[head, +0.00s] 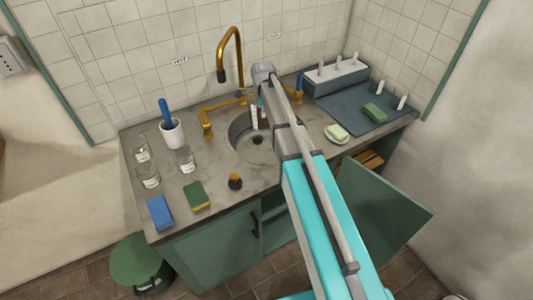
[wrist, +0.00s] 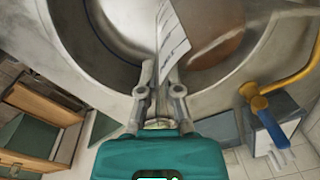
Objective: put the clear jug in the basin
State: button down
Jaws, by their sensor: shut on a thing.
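The clear jug, see-through with a white marked label, shows in the head view (head: 254,117) at the back of the round metal basin (head: 233,135). In the wrist view its label (wrist: 173,32) lies just beyond my fingertips, over the basin (wrist: 130,18). My gripper (wrist: 161,76) is shut on the jug. In the head view my gripper is mostly hidden by my arm. The jug's clear walls are hard to make out, and I cannot tell whether its base touches the basin floor.
A brass tap (head: 239,45) arches behind the basin. Glass jars (head: 184,159), a white cup with a blue brush (head: 172,132) and sponges (head: 197,196) stand left. A soap dish (head: 337,137), a mat (head: 345,103) and a pegged rack (head: 335,80) are right. A cabinet door (head: 385,210) hangs open below.

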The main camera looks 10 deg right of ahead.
jog(key=shift+d, duration=0.2)
jog(key=shift+f, duration=0.15)
jog(key=shift+s+d+f+b, duration=0.1)
jog(key=shift+f+b, duration=0.1)
jog(key=shift+b, duration=0.1)
jog(key=s+f+m+b, duration=0.1)
jog(key=s+f+b, duration=0.2)
jog(key=f+b, duration=0.2)
jog(key=shift+s+d, duration=0.15)
jog(key=shift+d, duration=0.15)
notch_tip(320, 180, down, 6)
jog(key=b, duration=0.6)
jog(key=shift+f, duration=0.15)
jog(key=shift+f+b, duration=0.15)
jog(key=shift+b, duration=0.2)
jog(key=shift+f+b, duration=1.75)
jog(key=shift+f, duration=0.15)
